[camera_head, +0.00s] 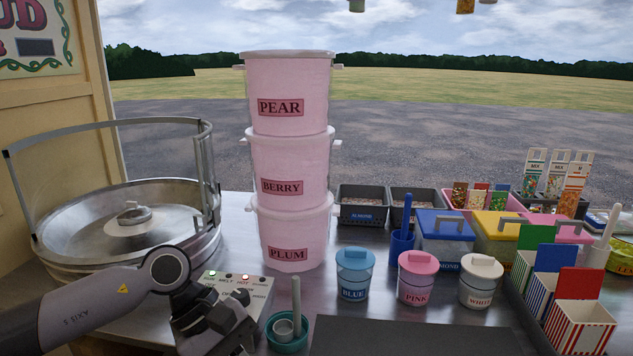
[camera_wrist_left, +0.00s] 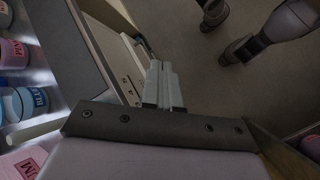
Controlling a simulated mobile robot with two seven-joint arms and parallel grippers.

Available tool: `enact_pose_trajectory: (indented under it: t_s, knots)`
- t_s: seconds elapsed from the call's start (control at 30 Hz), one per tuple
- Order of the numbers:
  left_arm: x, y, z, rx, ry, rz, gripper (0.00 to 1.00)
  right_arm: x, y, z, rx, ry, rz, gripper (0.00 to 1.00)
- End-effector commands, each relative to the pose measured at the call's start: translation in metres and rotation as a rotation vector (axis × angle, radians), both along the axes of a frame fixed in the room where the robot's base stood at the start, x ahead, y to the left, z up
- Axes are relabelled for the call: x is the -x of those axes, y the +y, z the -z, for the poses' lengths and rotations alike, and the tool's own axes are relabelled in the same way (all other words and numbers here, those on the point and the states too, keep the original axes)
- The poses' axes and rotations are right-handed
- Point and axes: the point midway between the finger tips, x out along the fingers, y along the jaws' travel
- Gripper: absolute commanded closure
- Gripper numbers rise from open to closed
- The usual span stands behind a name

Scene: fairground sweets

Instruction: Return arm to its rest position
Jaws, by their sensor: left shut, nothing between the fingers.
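My left arm comes in from the lower left in the head view. My left gripper (camera_head: 238,338) is low in front of the control box, left of the teal cup, partly cut by the bottom edge. In the left wrist view the two fingers of my left gripper (camera_wrist_left: 160,68) are together, with nothing between them, in front of the floor and the counter's edge. My right gripper does not show clearly in either view.
The control box (camera_head: 225,286) and teal cup (camera_head: 287,338) with a scoop are close by. The metal candyfloss pan (camera_head: 60,225) stands left. Stacked pink tubs (camera_head: 290,185), lidded jars (camera_head: 354,272) and striped boxes (camera_head: 578,325) fill the counter. A dark mat (camera_head: 420,338) is bare.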

Motion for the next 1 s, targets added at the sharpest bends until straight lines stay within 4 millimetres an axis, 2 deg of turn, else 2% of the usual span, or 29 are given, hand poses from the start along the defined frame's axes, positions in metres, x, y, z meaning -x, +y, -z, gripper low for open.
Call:
enact_pose_trajectory:
  t_s: [0.03, 0.2, 0.3, 0.43, 0.6, 0.73, 0.87, 0.97, 1.0]
  knots:
    - [0.014, -0.022, 0.002, 0.093, 0.087, -0.048, 1.00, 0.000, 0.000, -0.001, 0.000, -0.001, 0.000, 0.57]
    - [0.042, -0.079, -0.013, 0.379, 0.418, -0.258, 1.00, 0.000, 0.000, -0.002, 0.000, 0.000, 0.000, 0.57]
    - [0.049, -0.100, -0.027, 0.528, 0.645, -0.391, 1.00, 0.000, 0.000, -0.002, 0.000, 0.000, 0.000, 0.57]
    - [0.047, -0.112, -0.044, 0.701, 0.967, -0.570, 1.00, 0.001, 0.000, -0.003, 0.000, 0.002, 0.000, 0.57]
    - [0.029, -0.105, -0.052, 0.896, 1.430, -0.807, 1.00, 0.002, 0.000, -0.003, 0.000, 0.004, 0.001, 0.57]
    - [0.011, -0.084, -0.041, 1.024, 1.806, -0.985, 1.00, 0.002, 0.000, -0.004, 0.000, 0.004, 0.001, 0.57]
    - [-0.004, -0.052, -0.012, 1.141, 2.197, -1.152, 1.00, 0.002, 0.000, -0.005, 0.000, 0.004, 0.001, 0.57]
    - [-0.007, -0.024, 0.022, 1.227, 2.507, -1.271, 1.00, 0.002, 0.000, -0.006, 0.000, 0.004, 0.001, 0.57]
    - [-0.006, -0.012, 0.038, -1.216, -2.533, 1.267, 1.00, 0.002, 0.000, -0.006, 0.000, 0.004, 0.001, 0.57]
